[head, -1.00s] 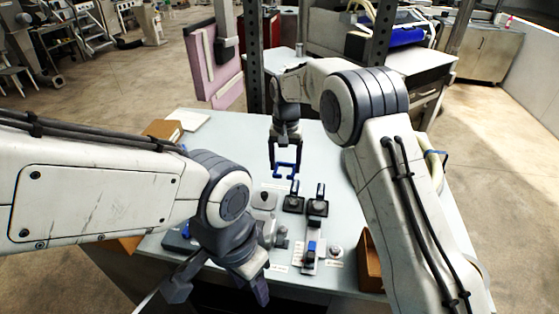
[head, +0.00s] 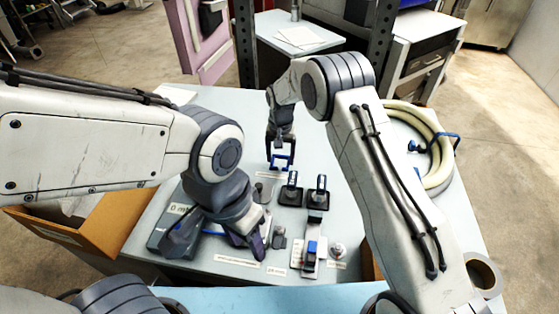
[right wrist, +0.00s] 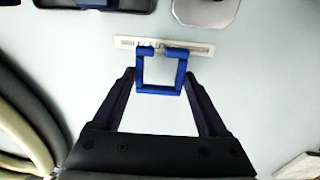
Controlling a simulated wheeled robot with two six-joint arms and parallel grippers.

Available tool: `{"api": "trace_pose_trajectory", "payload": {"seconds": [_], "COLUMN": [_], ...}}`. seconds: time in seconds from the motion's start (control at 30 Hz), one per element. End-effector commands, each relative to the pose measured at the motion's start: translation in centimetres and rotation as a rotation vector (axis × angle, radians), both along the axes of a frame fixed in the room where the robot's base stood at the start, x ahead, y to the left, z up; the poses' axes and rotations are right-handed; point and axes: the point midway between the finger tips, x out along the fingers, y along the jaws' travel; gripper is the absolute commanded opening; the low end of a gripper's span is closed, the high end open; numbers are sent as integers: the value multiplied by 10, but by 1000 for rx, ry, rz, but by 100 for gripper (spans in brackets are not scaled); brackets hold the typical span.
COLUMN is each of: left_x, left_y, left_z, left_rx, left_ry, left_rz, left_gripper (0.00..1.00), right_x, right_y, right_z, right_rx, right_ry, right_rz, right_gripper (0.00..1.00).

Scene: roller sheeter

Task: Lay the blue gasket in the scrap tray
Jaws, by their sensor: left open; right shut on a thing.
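The blue gasket (right wrist: 160,90), a small square frame, is between the fingertips of my right gripper (right wrist: 160,76), which is shut on it. In the head view the gasket (head: 281,161) hangs below my right gripper (head: 281,150) over the middle of the table. In the right wrist view its far side overlaps a white label strip (right wrist: 190,48); I cannot tell whether it touches the table. My left gripper (head: 215,243) is open over the table's front left, beside a grey device with a display (head: 180,213). I cannot make out which thing is the scrap tray.
Two black blocks with upright levers (head: 291,195) and a fixture with a blue part (head: 312,250) stand in front of my right gripper. A brown box (head: 105,240) is at the left. A coiled hose (head: 440,150) lies at the right. The table behind the gasket looks clear.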

Motion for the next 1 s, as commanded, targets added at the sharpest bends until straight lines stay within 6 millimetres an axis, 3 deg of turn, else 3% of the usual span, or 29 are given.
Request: {"api": "trace_pose_trajectory", "payload": {"seconds": [0.23, 0.63, 0.67, 0.7, 1.0], "left_x": [0, 0, 0, 0, 0], "left_y": [0, 0, 0, 0, 0], "left_z": [14, 8, 10, 10, 14], "left_rx": [0, 0, 0, 0, 0], "left_ry": [0, 0, 0, 0, 0], "left_rz": [-2, -2, -2, -2, -2], "left_gripper": [50, 50, 50, 50, 50], "right_x": [-1, -1, 0, 0, 0], "right_y": [2, 2, 2, 2, 2], "right_z": [-31, -39, -37, -37, -33], "right_rx": [-1, -1, 0, 0, 0], "right_ry": [2, 1, 1, 1, 1], "right_rz": [2, 3, 3, 3, 3], "right_gripper": [23, 23, 88, 100, 100]}}
